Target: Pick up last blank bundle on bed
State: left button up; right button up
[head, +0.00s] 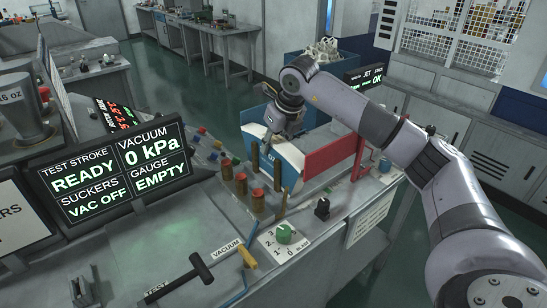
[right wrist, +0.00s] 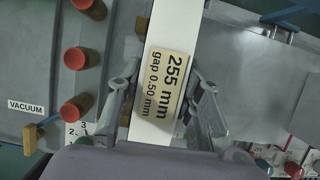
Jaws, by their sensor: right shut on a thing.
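The blank bundle (head: 289,153) is a white and blue, fan-shaped stack standing on the grey machine bed. In the right wrist view its top shows as a white strip (right wrist: 166,25). My right gripper (head: 270,136) points down at the upper part of the bundle. In the right wrist view its two fingers (right wrist: 160,72) lie on either side of the white strip, shut on it. A tan label reading "255 mm gap 0.50 mm" (right wrist: 165,85) shows between the fingers. My left gripper is not in view.
Several brown posts, some red-topped (head: 257,201), stand close left of the bundle. A red panel (head: 331,155) stands just right. The display (head: 115,172) reads READY, VAC OFF, GAUGE EMPTY.

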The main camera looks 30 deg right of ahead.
grip_shut()
jog(key=shift+w+r, duration=0.1)
jog(key=shift+r, duration=0.05)
dwell(0.4)
jog(key=shift+r, duration=0.1)
